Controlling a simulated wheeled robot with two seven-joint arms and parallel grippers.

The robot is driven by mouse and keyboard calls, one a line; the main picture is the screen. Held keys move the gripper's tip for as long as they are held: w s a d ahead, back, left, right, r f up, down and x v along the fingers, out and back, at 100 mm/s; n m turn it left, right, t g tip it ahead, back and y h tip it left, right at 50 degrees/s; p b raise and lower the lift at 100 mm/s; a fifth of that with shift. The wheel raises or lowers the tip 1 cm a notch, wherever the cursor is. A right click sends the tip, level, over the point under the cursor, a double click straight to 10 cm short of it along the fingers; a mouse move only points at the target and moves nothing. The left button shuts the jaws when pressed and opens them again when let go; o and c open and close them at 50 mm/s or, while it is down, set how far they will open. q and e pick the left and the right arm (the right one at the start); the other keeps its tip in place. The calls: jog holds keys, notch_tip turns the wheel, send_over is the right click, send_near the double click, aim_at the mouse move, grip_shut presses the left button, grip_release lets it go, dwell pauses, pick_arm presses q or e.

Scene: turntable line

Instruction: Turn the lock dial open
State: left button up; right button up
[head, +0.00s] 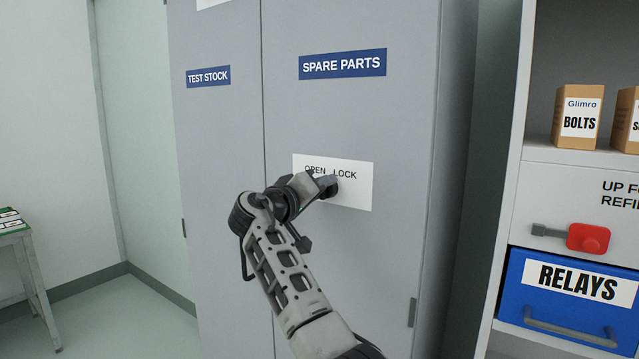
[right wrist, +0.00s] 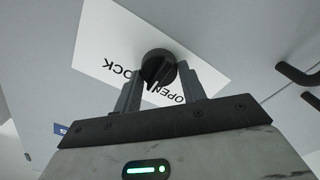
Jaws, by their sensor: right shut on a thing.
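The lock dial (right wrist: 158,64) is a round black knob on a white plate lettered OPEN and LOCK (head: 350,195). The plate is on the grey cabinet door (head: 350,120) labelled SPARE PARTS. My right gripper (right wrist: 159,82) is at the plate, with one finger on each side of the dial, shut on it. A pale pointer mark on the dial faces down in the right wrist view, between the two words. In the head view my right gripper (head: 325,187) covers most of the dial and part of the lettering. My left gripper is not in view.
A cabinet door labelled TEST STOCK (head: 215,150) is at the left. To the right, a shelf unit holds boxes of bolts (head: 577,115), a red-handled part (head: 588,238) and a blue RELAYS bin (head: 530,312). Black handles (right wrist: 298,75) show in the wrist view.

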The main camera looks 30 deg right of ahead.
jog(key=shift+w+f+n+p, duration=0.1)
jog(key=shift+n+p, duration=0.55)
jog(key=shift+n, duration=3.95)
jog(key=o, duration=0.9)
jog(key=shift+o, duration=0.2)
jog(key=shift+a, duration=0.1)
